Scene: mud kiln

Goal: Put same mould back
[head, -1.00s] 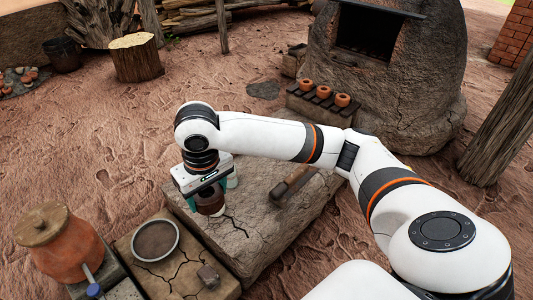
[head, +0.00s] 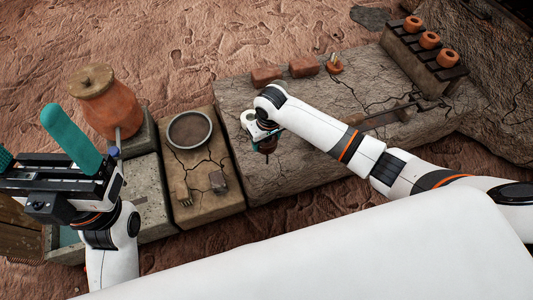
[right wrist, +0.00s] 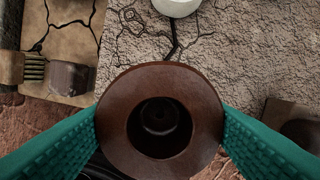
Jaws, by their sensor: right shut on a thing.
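The mould is a dark brown, round, hollow piece (head: 267,144) with a wide rim, and its open top faces the right wrist camera (right wrist: 113,118). My right gripper (head: 265,134) is shut on it, with a teal finger on each side of the rim in the right wrist view (right wrist: 160,118). It is over the near left part of the cracked stone slab (head: 310,165). I cannot tell whether the mould touches the slab. My left gripper (head: 28,137) is at the left edge of the head view, its teal fingers apart and empty.
On the left block stand a round dish (head: 190,130), a brush (head: 183,194) and a small dark block (head: 218,182). A lidded clay jar (head: 108,104) is behind. Two bricks (head: 267,76) (head: 304,66) and a small pot (head: 335,66) line the slab's back. A white round object (right wrist: 176,5) is beyond the mould.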

